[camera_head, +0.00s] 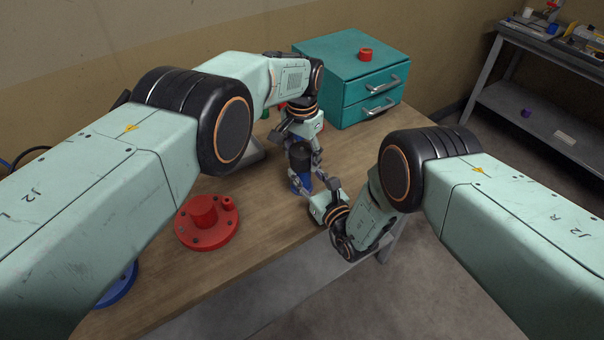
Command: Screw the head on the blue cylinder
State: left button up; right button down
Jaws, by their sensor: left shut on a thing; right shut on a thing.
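The blue cylinder (300,184) stands upright on the wooden table near its front right edge. A dark head (299,155) sits on top of it; whether it is fully seated I cannot tell. My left gripper (301,147) comes down from above and is shut on the dark head. My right gripper (312,186) reaches in from the right, low down, and is shut on the blue cylinder. The fingers partly hide both parts.
A red flanged part (207,222) lies on the wooden table (250,246) at left, with a blue round part (120,287) partly behind my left arm. A teal drawer cabinet (350,80) with a red cap (365,54) stands at the back. A grey shelf (540,100) stands far right.

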aim_at(302, 148)
pick_arm(q)
jog(key=m, duration=0.5)
jog(key=shift+s+d+f, duration=0.1)
jog(key=shift+s, duration=0.1)
jog(key=m, duration=1.1)
jog(key=shift+f, duration=0.1)
jog(key=m, duration=0.6)
jog(key=o, duration=1.3)
jog(key=shift+w, duration=0.1)
jog(key=shift+r, duration=2.4)
jog(key=shift+c, duration=0.4)
